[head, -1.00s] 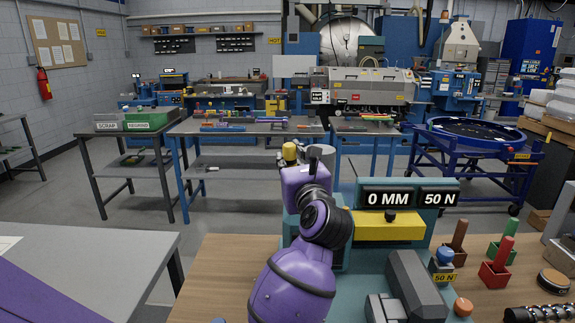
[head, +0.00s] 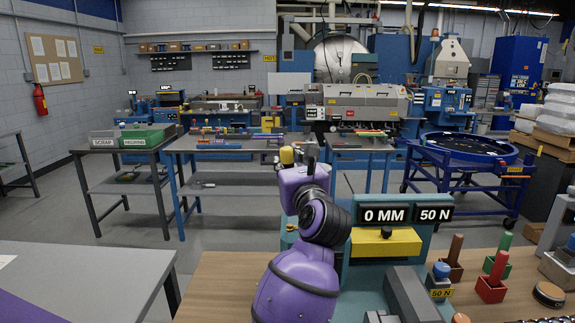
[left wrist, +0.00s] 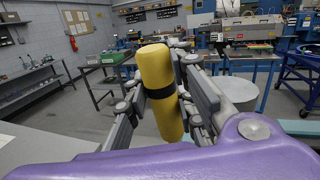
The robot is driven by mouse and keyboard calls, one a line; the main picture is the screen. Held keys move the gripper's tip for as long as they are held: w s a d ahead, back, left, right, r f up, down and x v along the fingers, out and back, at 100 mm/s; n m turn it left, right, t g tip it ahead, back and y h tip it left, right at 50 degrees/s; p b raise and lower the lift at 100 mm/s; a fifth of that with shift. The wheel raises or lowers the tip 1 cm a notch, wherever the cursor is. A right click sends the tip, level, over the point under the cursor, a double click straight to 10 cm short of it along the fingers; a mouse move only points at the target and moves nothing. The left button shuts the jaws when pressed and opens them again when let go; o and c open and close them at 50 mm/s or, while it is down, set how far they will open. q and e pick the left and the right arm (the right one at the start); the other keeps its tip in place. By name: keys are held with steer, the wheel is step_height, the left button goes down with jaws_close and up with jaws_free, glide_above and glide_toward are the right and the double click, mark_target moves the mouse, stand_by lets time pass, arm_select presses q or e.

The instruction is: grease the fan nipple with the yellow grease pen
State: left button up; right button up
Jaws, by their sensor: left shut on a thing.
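My left gripper (head: 298,158) is shut on the yellow grease pen, whose yellow end (head: 286,155) shows just left of the fingers in the head view. In the left wrist view the pen (left wrist: 154,68) is a thick yellow cylinder with a black band, slightly tilted, between the gripper's fingers (left wrist: 165,98). The pen is in the air, touching nothing else that I can see. I cannot make out the fan nipple in either view. My right gripper is not in view.
A teal tester with a display (head: 384,214) reading 0 MM and 50 N stands on the wooden bench (head: 215,285). Beside it are a red block (head: 491,288) and other coloured holders. A grey table (head: 80,270) is at left. A blue cart (head: 470,152) stands behind. Open floor lies between.

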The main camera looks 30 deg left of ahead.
arm_select(q)
jaws_close()
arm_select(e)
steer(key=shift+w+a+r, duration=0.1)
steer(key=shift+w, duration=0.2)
arm_select(q)
steer(key=shift+w+f, duration=0.2)
steer(key=shift+f, duration=0.6)
steer(key=f, duration=0.3)
steer(key=shift+w+m+h, duration=0.25)
steer(key=shift+m+h, duration=0.15)
steer(key=shift+w+f, duration=0.1)
steer(key=shift+f, duration=0.5)
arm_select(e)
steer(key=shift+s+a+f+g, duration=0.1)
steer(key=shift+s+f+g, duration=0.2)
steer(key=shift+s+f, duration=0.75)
arm_select(q)
steer(key=shift+f, duration=0.1)
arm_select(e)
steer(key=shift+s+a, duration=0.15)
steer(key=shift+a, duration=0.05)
arm_select(q)
steer(key=shift+f+g+b, duration=0.3)
steer(key=shift+f+g, duration=0.1)
steer(key=shift+f, duration=0.2)
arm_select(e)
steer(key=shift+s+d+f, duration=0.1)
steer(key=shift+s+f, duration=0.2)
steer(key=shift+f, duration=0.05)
